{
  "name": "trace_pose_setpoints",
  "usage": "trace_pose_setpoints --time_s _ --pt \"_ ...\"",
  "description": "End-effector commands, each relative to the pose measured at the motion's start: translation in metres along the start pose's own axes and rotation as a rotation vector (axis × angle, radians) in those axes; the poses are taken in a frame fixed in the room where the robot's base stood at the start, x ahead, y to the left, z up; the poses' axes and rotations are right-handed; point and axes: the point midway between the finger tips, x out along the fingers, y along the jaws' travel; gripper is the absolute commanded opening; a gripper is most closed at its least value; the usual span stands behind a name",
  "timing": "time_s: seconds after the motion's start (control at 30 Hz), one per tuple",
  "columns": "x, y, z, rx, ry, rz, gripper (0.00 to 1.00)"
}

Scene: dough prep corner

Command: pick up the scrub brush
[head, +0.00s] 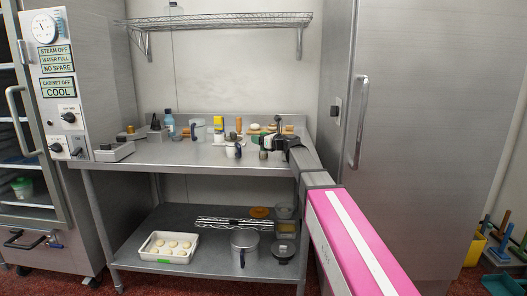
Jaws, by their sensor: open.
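My gripper (268,143) is in the head view, above the right part of the steel worktable (190,157), at the end of my pink and grey arm. It is open, and I see nothing held in it. Its dark fingers point left, close to a small white and dark container (233,150). I cannot tell for sure which item is the scrub brush. Small brown and tan things lie behind the gripper along the table's back, too small to make out, and my gripper and arm hide part of that area.
A blue-capped bottle (169,125), a metal pitcher (198,131) and a yellow bottle (218,124) stand at the back. A grey scale (115,151) sits at left. A white dough tray (168,248) and pot (244,248) are on the lower shelf. A wire shelf (220,21) hangs above.

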Motion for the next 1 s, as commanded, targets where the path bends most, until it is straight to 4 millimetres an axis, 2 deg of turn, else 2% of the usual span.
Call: trace_pose_setpoints --time_s 0.07,0.23,0.27,0.57,0.73,0.87,1.0 --pt "-0.001 0.0 0.0 0.0 0.0 0.0 0.6" --pt "-0.001 0.0 0.0 0.0 0.0 0.0 0.08" --pt "-0.001 0.0 0.0 0.0 0.0 0.0 0.06" --pt "-0.001 0.0 0.001 0.0 0.0 0.0 0.06" --pt "-0.001 0.0 0.007 -0.001 -0.001 0.0 0.06" --pt "-0.001 0.0 0.021 -0.001 -0.001 0.0 0.06" --pt "-0.001 0.001 0.045 -0.002 -0.002 0.001 0.06"
